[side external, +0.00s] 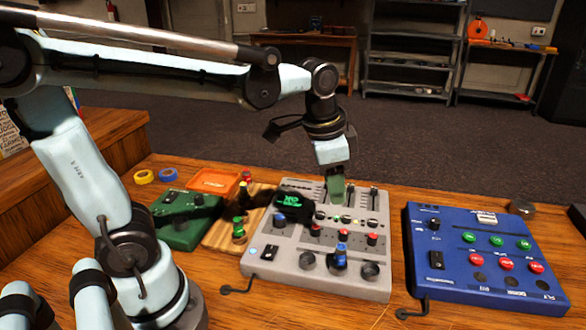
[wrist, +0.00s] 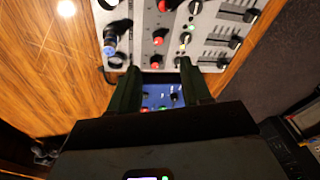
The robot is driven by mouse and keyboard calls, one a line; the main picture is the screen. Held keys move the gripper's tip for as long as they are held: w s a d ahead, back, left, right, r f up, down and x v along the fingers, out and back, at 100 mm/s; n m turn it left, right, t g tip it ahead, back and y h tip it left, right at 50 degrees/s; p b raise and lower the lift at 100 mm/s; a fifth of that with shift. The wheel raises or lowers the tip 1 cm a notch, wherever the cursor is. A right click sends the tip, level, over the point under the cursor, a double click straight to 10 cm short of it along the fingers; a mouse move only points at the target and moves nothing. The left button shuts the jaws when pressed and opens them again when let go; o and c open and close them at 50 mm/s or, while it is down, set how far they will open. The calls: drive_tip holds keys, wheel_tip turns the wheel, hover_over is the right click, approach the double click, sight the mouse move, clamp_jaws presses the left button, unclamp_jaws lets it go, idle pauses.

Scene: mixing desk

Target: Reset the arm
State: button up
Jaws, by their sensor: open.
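My gripper (side external: 336,188) is over the grey mixing panel (side external: 262,252), above its sliders near the back edge. In the wrist view my gripper (wrist: 160,82) shows two dark green fingers set apart, with nothing between them but the panels beyond. The grey panel (wrist: 130,10) fills the top of that view, with knobs and sliders. My arm reaches in from the left in the side external view. Whether the fingertips touch the panel cannot be told.
A blue panel (side external: 470,285) with green and red knobs lies to the right. A green box (side external: 185,232), a wooden board (side external: 222,238), an orange tray (side external: 214,181) and two tape rolls, yellow (side external: 143,177) and blue (side external: 168,175), are to the left. Shelves (side external: 410,50) stand far behind.

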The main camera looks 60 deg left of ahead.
drive_tip(key=s+a+f+n+t, duration=0.1)
drive_tip(key=s+f+n+t, duration=0.1)
drive_tip(key=s+n+t, duration=0.2)
drive_tip(key=shift+s+a+f+n, duration=0.15)
drive_tip(key=shift+s+f+n, duration=0.25)
drive_tip(key=shift+s+n, duration=0.25)
idle(0.4)
